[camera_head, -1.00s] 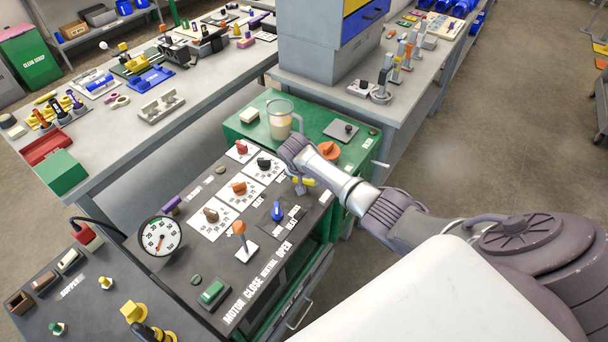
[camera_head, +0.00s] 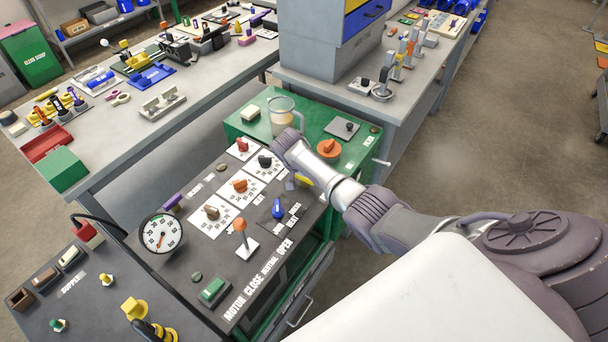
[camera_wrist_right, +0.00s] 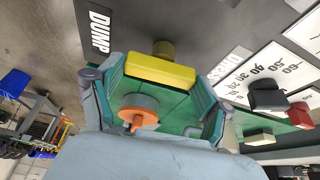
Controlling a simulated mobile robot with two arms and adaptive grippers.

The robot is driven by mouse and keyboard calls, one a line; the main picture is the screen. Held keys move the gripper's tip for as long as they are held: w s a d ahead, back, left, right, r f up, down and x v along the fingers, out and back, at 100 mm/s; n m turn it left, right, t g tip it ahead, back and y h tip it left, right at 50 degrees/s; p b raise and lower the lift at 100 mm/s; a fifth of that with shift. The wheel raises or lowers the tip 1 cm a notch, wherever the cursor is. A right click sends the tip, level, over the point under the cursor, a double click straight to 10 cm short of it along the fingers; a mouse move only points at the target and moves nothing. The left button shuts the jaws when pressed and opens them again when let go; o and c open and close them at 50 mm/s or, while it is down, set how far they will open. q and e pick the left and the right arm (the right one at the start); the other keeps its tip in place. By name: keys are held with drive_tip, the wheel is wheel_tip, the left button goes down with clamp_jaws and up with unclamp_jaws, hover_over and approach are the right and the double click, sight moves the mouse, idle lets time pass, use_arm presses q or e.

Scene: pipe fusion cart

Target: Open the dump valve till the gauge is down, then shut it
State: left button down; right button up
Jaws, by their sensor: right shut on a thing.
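The dump valve has a yellow bar handle (camera_wrist_right: 160,69) on a dark stem, beside a white DUMP label (camera_wrist_right: 98,33) in the right wrist view. My right gripper (camera_wrist_right: 161,78) is shut on this handle, with a finger at each end of it. In the head view the handle (camera_head: 304,181) shows partly under my right wrist, at the panel's right edge. The round white gauge (camera_head: 161,233) stands at the panel's left; its red needle points downward, near the low end of the scale. The exact reading is too small to tell. My left gripper is out of view.
The dark control panel holds an orange-topped lever (camera_head: 240,226), a blue knob (camera_head: 278,208), a green button (camera_head: 213,290) and several dial knobs. A clear jug (camera_head: 282,114) and an orange round knob (camera_head: 328,149) are on the green surface behind.

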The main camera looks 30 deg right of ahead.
drive_tip(key=o, duration=1.1)
drive_tip(key=shift+r, duration=0.15)
drive_tip(key=v, duration=1.1)
drive_tip(key=shift+r, duration=0.35)
drive_tip(key=shift+a, duration=0.15)
